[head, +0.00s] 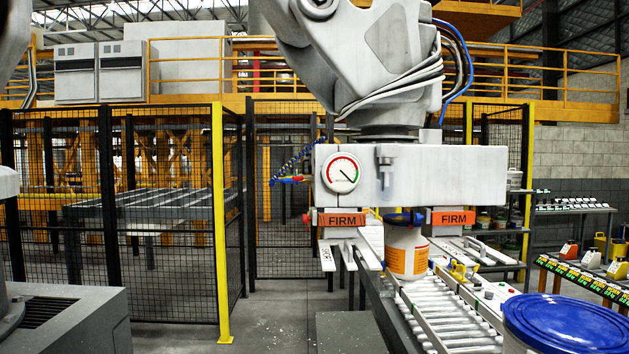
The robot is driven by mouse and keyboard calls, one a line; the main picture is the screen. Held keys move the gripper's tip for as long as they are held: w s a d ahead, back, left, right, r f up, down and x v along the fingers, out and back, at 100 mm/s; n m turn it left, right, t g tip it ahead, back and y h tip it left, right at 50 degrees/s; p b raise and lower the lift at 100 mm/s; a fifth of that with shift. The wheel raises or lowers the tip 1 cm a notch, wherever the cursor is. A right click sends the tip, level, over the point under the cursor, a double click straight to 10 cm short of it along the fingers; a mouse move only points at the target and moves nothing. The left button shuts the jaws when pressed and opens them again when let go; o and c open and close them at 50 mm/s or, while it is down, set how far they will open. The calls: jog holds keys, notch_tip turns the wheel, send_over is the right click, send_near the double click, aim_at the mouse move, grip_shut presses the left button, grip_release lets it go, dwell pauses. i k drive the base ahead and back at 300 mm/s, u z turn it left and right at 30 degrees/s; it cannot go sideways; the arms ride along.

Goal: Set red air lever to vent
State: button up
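My gripper (405,238) hangs from the arm in the middle of the view, a wide white block with a left and a right jaw under it, each with an orange FIRM label. A white pail (405,257) with a blue lid and an orange label sits between the jaws, upright, above or on the rollers. Whether the jaws press on it cannot be told. A round gauge (341,173) is on the block's front.
A roller conveyor (452,312) runs below the pail. A large blue lid (568,322) is close at the lower right. Mesh fencing (165,220) with yellow posts stands behind on the left. Benches with small items (585,275) line the right. Grey floor shows at the centre left.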

aim_at(295, 178)
jog(key=i, duration=0.7)
jog(key=u, duration=0.05)
jog(key=k, duration=0.65)
jog(key=u, duration=0.55)
jog(key=i, duration=0.95)
jog(key=u, duration=0.45)
jog(key=i, duration=1.45)
jog(key=z, duration=0.55)
